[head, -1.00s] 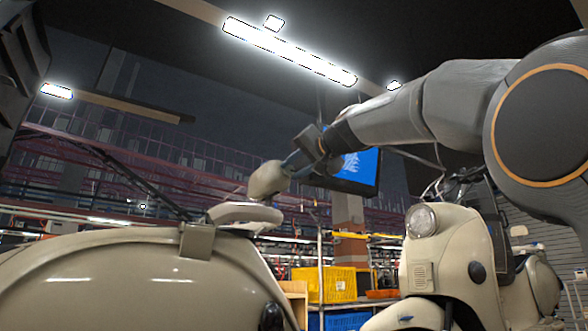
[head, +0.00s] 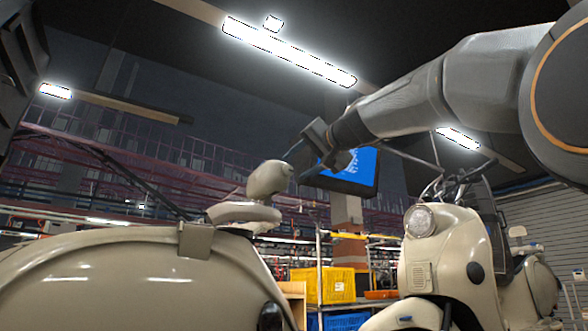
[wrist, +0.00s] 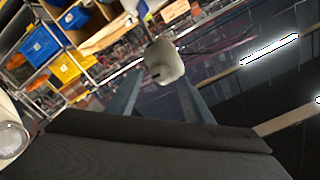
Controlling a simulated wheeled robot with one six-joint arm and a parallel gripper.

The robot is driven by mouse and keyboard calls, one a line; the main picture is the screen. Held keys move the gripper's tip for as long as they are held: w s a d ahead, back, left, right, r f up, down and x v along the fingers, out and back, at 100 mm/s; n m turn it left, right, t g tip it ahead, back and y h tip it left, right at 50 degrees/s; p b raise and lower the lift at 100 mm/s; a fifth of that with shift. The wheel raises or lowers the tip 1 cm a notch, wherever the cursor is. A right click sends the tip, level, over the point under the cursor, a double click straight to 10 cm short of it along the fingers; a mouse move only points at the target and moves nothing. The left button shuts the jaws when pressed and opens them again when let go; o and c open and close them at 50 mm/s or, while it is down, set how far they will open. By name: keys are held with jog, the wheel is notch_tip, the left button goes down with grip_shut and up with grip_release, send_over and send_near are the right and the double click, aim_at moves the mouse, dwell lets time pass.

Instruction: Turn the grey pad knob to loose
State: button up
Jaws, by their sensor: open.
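A pale rounded pad (head: 268,179) stands above the seat of the cream scooter in the head view. In the wrist view the pad (wrist: 164,62) lies beyond my gripper (wrist: 160,84), between the two spread blue-grey fingers. A small dark mark (wrist: 155,75) shows on the pad's near face; I cannot tell whether it is the knob. No grey knob shows clearly in either view. My gripper (head: 299,156) is open and points at the pad's right side from the upper right. I cannot tell whether the fingers touch it.
The cream scooter body (head: 130,265) fills the lower left, with a seat (head: 243,213) under the pad. Another cream scooter (head: 440,250) stands at the right. Behind are a yellow crate (head: 335,285), a blue screen (head: 347,170) and shelving. Open air surrounds the pad's upper side.

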jog(key=shift+v, duration=2.25)
